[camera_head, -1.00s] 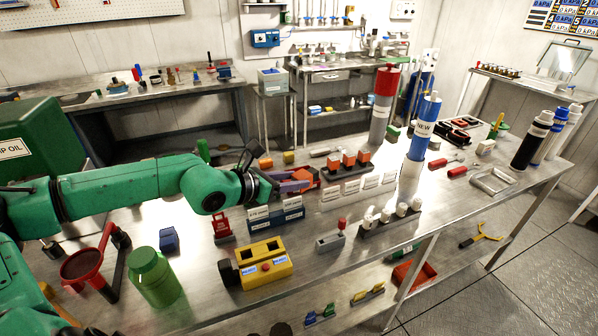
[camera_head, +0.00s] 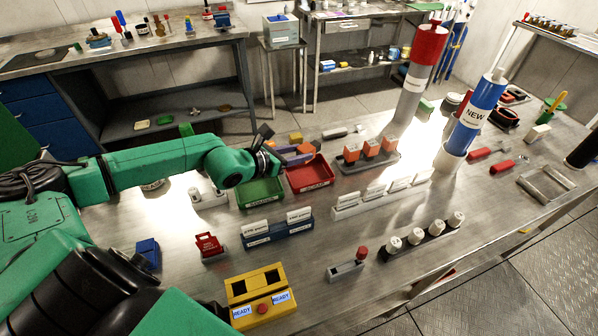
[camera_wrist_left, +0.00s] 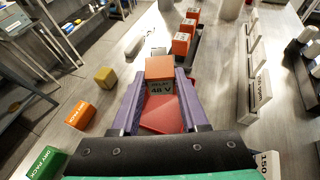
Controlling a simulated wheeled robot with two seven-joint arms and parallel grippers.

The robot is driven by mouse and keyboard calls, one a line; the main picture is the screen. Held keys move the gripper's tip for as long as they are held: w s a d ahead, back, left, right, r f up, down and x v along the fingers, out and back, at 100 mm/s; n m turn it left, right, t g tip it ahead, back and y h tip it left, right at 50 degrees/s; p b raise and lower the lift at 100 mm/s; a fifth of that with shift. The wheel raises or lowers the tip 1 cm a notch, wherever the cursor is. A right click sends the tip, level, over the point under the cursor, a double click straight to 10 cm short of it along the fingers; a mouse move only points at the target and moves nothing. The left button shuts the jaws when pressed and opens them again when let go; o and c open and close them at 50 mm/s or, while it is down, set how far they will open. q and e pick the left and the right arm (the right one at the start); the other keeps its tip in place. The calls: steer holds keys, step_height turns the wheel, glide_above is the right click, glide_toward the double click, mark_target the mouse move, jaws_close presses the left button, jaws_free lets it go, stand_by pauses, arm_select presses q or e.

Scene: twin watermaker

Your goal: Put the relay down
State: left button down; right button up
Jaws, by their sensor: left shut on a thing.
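My left gripper (camera_head: 296,152) has purple fingers, and in the left wrist view (camera_wrist_left: 158,88) they are shut on an orange relay (camera_wrist_left: 160,70) labelled "RELAY 48 V". In that view the relay sits between the fingertips, with a red tray (camera_wrist_left: 160,114) below and behind it. In the head view the red tray (camera_head: 312,174) lies just in front of the fingers, and the held relay is mostly hidden there. I cannot tell whether the relay touches anything. My right gripper is out of view.
A green tray (camera_head: 261,192) lies beside the red one. A grey rack (camera_head: 352,165) with three orange relays stands to the right. An orange block (camera_wrist_left: 80,115) and a yellow block (camera_wrist_left: 105,77) lie to the left in the wrist view. A blue card holder (camera_head: 277,232) stands in front.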

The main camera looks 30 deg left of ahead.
mark_target(290, 182)
arm_select(q)
steer(key=f, duration=0.6)
steer(key=shift+w+a, duration=0.15)
steer(key=shift+w, duration=0.25)
steer(key=shift+s+f, duration=0.2)
steer(key=shift+f, duration=1.05)
steer(key=shift+f+b, duration=0.25)
steer(key=shift+b, duration=0.1)
steer(key=shift+c, duration=2.1)
jaws_free()
steer(key=shift+r, duration=0.1)
steer(key=shift+r+p, duration=0.2)
steer(key=shift+p, duration=0.1)
steer(key=shift+s+a, duration=0.15)
steer(key=shift+s, duration=0.25)
steer(key=shift+p+v, duration=0.55)
steer(key=shift+v, duration=0.65)
steer(key=p+v, duration=0.1)
steer(key=v, duration=0.1)
steer(key=p+v, duration=0.2)
steer(key=v, duration=0.1)
steer(key=p+v, duration=0.2)
steer(key=v, duration=0.1)
steer(key=shift+r, duration=0.3)
steer(key=shift+s, duration=0.25)
steer(key=shift+a, duration=0.1)
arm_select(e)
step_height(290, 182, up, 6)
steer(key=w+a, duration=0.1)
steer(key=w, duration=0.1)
